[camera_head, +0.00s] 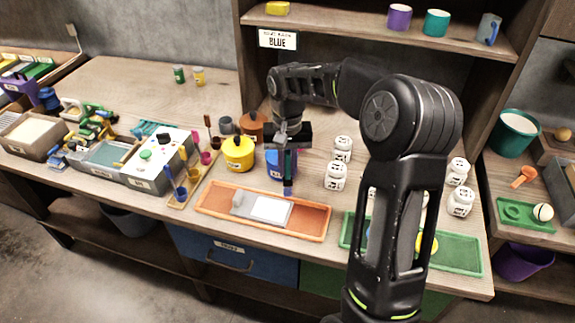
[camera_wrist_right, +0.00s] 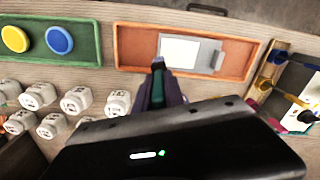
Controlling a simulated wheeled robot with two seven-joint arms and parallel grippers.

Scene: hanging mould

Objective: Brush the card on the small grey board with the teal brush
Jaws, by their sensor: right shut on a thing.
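The small grey board (camera_head: 240,208) lies in the orange tray (camera_head: 207,198) with the white card (camera_head: 270,209) on it. In the right wrist view the card (camera_wrist_right: 180,52) and the board (camera_wrist_right: 206,57) show near the top. My right gripper (camera_head: 287,150) is shut on the teal brush (camera_wrist_right: 158,68), whose head points down. In the head view the brush tip (camera_head: 288,189) shows just behind the card, at the tray's back edge; it appears apart from the card. The brush handle is mostly hidden by the gripper. My left gripper is not in view.
A yellow pot (camera_head: 238,154) and a blue container (camera_head: 274,165) stand behind the tray. A green tray (camera_head: 458,254) lies right of the orange tray. A brush rack (camera_head: 181,200) stands left.

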